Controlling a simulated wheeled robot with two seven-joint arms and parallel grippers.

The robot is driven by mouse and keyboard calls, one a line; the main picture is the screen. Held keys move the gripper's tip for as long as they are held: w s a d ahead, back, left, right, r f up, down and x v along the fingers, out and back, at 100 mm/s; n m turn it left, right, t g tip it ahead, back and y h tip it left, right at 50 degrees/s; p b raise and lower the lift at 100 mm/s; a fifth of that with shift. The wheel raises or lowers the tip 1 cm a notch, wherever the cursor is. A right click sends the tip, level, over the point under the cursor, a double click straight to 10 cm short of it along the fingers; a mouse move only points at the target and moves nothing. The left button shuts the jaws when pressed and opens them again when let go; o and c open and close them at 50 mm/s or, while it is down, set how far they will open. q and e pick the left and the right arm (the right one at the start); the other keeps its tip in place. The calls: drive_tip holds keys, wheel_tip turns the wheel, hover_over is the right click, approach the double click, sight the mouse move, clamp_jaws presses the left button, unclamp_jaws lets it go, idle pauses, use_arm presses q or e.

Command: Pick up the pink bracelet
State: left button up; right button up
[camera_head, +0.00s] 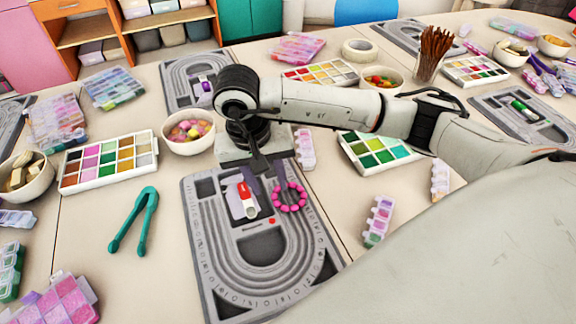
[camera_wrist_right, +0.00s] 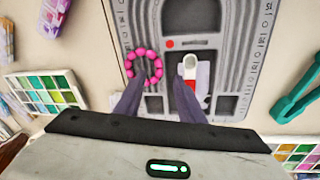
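The pink bracelet (camera_head: 290,209), a ring of round pink beads, lies on the right side of the grey bead board (camera_head: 258,296). It also shows in the right wrist view (camera_wrist_right: 157,64), just ahead of the left-hand finger, which overlaps its near edge in the picture. My right gripper (camera_head: 257,172) is above the far end of the board, fingers pointing down. In the right wrist view my right gripper (camera_wrist_right: 162,82) is open, with the two fingers apart and nothing held between them. My left gripper is not in view.
A red-and-white tube (camera_head: 246,192) lies on the board beside the bracelet. A teal pair of tongs (camera_head: 146,215) and a paint palette (camera_head: 108,185) lie left. A green palette (camera_head: 377,172) lies right, and a bowl of beads (camera_head: 190,145) stands left of the gripper.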

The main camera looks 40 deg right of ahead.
sight(274, 196)
drive_tip(key=f, duration=0.3)
drive_tip(key=d+f, duration=0.1)
drive_tip(key=f, duration=0.1)
drive_tip(key=shift+w+d+p, duration=0.1)
drive_tip(key=shift+w+p, duration=0.15)
drive_tip(key=shift+p, duration=0.1)
clamp_jaws()
